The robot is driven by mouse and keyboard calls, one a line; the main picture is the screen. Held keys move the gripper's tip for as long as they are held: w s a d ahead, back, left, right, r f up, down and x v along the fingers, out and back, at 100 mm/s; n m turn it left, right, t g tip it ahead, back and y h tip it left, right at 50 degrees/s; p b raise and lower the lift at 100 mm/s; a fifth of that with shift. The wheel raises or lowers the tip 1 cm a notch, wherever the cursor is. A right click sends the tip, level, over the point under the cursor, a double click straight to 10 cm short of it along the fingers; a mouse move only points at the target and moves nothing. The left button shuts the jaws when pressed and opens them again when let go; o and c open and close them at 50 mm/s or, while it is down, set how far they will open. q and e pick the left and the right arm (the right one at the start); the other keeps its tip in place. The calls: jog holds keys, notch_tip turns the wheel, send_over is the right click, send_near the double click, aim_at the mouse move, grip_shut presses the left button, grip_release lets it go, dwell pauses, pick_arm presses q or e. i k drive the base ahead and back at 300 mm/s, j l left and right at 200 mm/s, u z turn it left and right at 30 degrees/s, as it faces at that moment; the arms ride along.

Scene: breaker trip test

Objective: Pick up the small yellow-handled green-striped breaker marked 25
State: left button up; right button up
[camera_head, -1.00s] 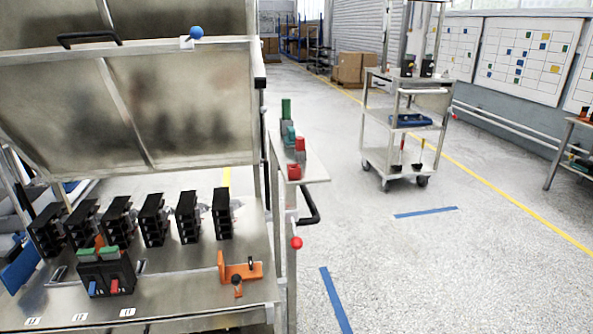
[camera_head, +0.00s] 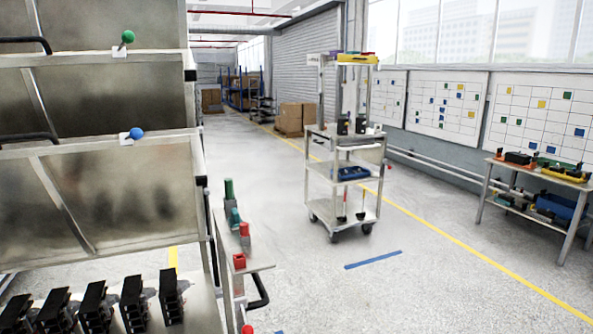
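I cannot make out a small yellow-handled, green-striped breaker marked 25; no marking is readable at this distance. Several black breaker-like blocks (camera_head: 133,303) stand in a row on the metal bench at the lower left, cut off by the frame's bottom edge. Two small dark upright items (camera_head: 342,127) stand on the upper shelf of the wheeled trolley (camera_head: 345,175). Dark items (camera_head: 518,158) lie on the table (camera_head: 540,172) at the right, too small to identify. Neither of my grippers is in view.
Tilted metal panels (camera_head: 120,200) with blue (camera_head: 136,133) and green (camera_head: 127,37) knobs fill the left. A narrow side shelf (camera_head: 258,257) carries green and red parts. Blue bins sit on the trolley and under the right table. The floor (camera_head: 400,290) between is open.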

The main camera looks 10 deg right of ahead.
aim_at(342, 131)
jog(key=i+l+z, duration=0.55)
jog(key=i, duration=0.2)
jog(key=i+l+z, duration=0.3)
jog(key=i, duration=0.15)
jog(key=i+z, duration=0.25)
jog(key=i, duration=0.15)
jog(key=i+l+u, duration=0.25)
jog(key=i, duration=0.4)
jog(key=i+l+u, duration=0.25)
jog(key=i, duration=0.4)
jog(key=i+l+u, duration=0.25)
jog(key=i, duration=0.4)
jog(key=i+l+u, duration=0.3)
jog(key=i+l, duration=0.25)
